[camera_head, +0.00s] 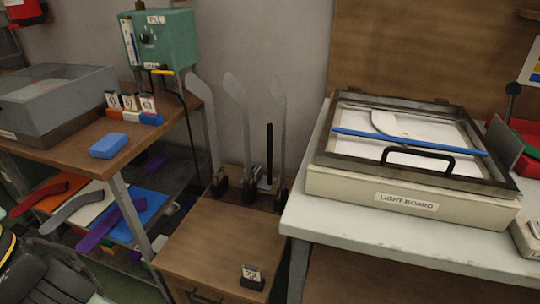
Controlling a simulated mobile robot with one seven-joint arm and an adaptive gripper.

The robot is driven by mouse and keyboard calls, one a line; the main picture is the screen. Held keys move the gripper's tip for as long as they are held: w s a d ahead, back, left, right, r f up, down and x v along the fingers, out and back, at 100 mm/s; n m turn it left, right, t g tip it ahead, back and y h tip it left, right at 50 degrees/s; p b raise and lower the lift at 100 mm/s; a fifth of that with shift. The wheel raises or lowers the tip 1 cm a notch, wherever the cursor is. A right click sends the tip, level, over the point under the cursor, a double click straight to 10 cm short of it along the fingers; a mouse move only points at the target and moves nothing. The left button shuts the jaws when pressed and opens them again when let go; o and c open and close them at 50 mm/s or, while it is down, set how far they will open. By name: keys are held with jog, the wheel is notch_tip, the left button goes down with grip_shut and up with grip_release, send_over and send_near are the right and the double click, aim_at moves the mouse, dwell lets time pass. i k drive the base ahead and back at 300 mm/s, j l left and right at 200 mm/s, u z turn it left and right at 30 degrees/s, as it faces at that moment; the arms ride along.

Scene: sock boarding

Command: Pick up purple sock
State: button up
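The purple sock (105,229) lies on a lower shelf at the left, flat and long, partly over a blue sheet (150,202). Its upper end points to the back and its lower end to the front left. A grey sock (70,207) and a red sock (38,197) lie to its left on a white and an orange sheet. My gripper (52,278) seems to be the dark part at the bottom left corner, in front of and below the socks. It is apart from the purple sock in the picture. Its fingertips are not clear.
A wooden bench top (85,150) with a blue block (108,146) overhangs the shelf, and a grey metal leg (140,222) stands right of the purple sock. A wooden cabinet (215,240) with upright sock boards and a light board (410,203) stand farther right.

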aim_at(107, 223)
jog(key=j+u, duration=0.15)
jog(key=j, duration=1.5)
jog(key=k, duration=0.05)
